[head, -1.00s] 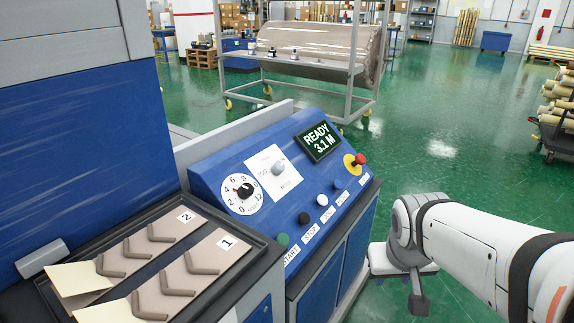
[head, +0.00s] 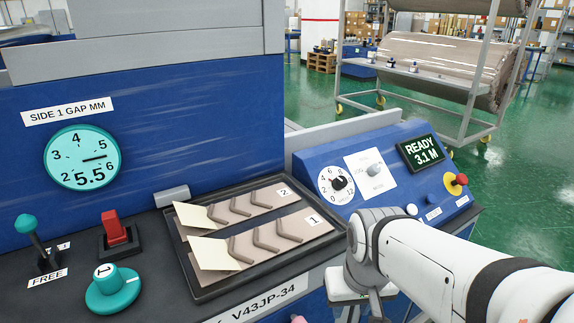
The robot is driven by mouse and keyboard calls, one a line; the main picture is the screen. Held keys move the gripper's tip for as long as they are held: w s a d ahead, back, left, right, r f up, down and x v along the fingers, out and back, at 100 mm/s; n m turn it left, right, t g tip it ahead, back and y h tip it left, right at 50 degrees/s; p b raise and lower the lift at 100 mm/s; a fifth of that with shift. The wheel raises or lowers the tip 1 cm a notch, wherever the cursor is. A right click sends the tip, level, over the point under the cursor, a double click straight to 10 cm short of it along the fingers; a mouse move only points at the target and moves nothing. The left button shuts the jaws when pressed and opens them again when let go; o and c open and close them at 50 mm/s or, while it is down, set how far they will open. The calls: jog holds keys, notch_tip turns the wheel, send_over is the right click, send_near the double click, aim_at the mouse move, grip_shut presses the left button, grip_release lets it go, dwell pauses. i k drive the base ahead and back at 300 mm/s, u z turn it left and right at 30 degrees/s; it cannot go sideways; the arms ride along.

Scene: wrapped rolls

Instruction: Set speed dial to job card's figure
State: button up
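The speed dial (head: 338,183) is a white round scale with a black knob on the sloped blue console, numbered from 0 to 12. It is too small to tell which number its knob points at. No job card with a readable figure shows. Two blank cream sheets (head: 201,217) lie at the left ends of the numbered strips in the black tray. My gripper (head: 362,300) is at the lower middle, in front of the console and below the dial, apart from it. Its fingers are poorly seen, and the arm hides part of the console's button row.
A display (head: 422,153) reads READY 3.1 M. A mode selector (head: 372,169) sits beside the dial, and a red emergency button (head: 459,180) at the console's right. At left are a gap gauge (head: 82,157) reading 5.5, a lever (head: 34,236), a red switch (head: 114,227) and a teal knob (head: 112,288).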

aim_at(340, 182)
jog(key=u, duration=1.2)
jog(key=k, duration=0.85)
jog(key=z, duration=1.05)
jog(key=i, duration=0.95)
